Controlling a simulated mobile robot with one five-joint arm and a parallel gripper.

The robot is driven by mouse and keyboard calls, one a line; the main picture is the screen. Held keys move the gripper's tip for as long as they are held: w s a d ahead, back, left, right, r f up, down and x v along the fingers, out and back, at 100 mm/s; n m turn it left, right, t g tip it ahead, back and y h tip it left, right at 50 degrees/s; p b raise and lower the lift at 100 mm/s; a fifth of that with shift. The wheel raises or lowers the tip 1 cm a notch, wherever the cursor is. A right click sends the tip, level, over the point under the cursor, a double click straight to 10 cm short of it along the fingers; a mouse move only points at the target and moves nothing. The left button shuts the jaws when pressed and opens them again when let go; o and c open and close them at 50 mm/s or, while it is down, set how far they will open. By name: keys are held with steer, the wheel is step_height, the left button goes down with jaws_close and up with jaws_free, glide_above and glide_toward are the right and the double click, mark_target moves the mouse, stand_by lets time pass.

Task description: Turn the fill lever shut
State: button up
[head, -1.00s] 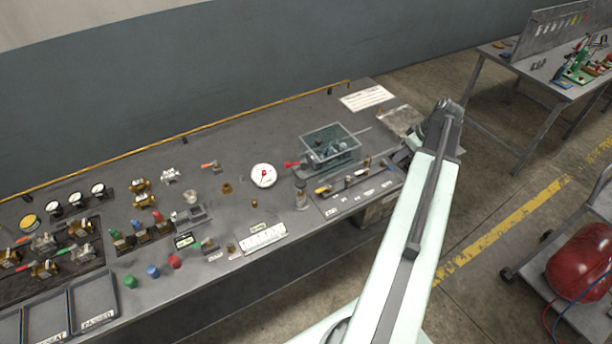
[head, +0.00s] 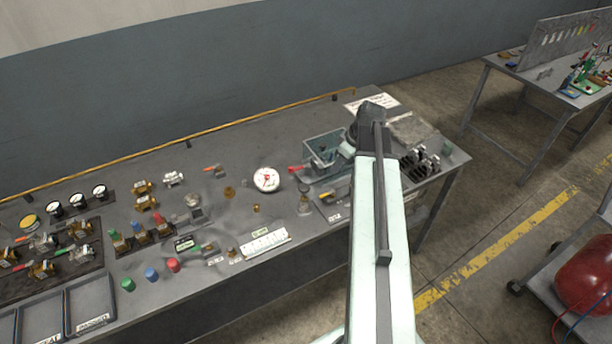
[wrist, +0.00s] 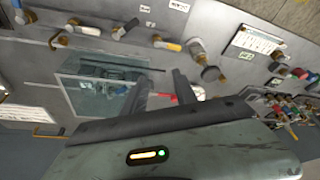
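The clear water tank (head: 325,146) stands on the bench; it also shows in the wrist view (wrist: 98,92). A red-handled lever (head: 296,169) sticks out of its left side. In the wrist view a red part (wrist: 164,97), likely this handle, shows partly between my fingers.
A round white gauge (head: 267,179) stands left of the tank, and a small cylinder (head: 304,200) stands in front of it. A white labelled strip (head: 264,242) lies near the front edge. A yellow rail (head: 240,122) runs along the back.

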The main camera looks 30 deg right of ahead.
steer(key=shift+n+g, duration=0.4)
steer(key=shift+n, duration=0.2)
steer(key=w+a, duration=0.1)
steer(key=a, duration=0.2)
steer(key=w+a+f+b, duration=0.1)
steer(key=a, duration=0.3)
steer(key=w+a+f, duration=0.1)
steer(key=a, duration=0.3)
steer(key=shift+a, duration=0.1)
